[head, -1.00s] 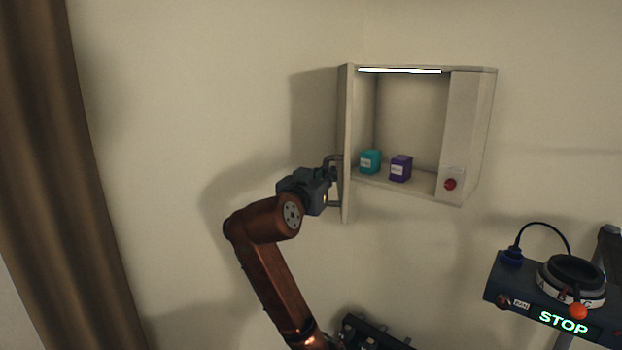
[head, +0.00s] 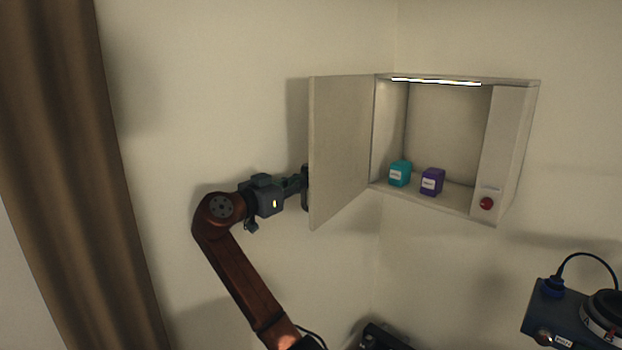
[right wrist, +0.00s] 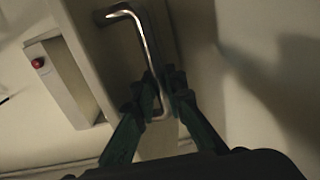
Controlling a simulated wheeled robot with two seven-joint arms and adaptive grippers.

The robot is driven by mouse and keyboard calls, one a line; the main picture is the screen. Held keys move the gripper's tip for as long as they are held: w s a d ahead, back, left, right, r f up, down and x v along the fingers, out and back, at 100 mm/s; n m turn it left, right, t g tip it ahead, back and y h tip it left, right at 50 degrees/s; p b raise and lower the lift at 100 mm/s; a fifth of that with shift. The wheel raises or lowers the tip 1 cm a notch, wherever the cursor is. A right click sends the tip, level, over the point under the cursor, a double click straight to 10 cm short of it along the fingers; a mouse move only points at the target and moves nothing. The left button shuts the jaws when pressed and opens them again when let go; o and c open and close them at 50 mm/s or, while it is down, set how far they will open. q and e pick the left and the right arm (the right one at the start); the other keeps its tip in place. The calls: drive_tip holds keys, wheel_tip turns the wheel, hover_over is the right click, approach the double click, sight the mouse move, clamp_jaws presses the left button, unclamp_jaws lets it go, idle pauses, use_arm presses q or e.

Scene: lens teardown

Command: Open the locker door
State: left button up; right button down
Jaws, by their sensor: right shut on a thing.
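The wall locker (head: 510,150) stands open, with its pale door (head: 340,145) swung out to the left, well away from the opening. My right gripper (head: 301,186) is at the outer face of the door, near its free edge; the door partly hides the fingers. In the right wrist view a bent metal door handle (right wrist: 146,50) runs between the fingers of my right gripper (right wrist: 160,95), which are shut on it. My left gripper is not in view.
Inside the locker are a teal box (head: 399,173) and a purple box (head: 432,182). A red button (head: 486,203) sits on its right front panel. A dark blue device (head: 560,318) is at lower right. A brown curtain (head: 70,170) hangs at left.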

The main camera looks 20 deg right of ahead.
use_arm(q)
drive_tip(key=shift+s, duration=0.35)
use_arm(e)
drive_tip(key=c, duration=2.3)
unclamp_jaws()
drive_tip(key=shift+o, duration=0.2)
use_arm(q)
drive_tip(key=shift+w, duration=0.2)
use_arm(e)
drive_tip(key=v, duration=1.2)
drive_tip(key=shift+a, duration=0.1)
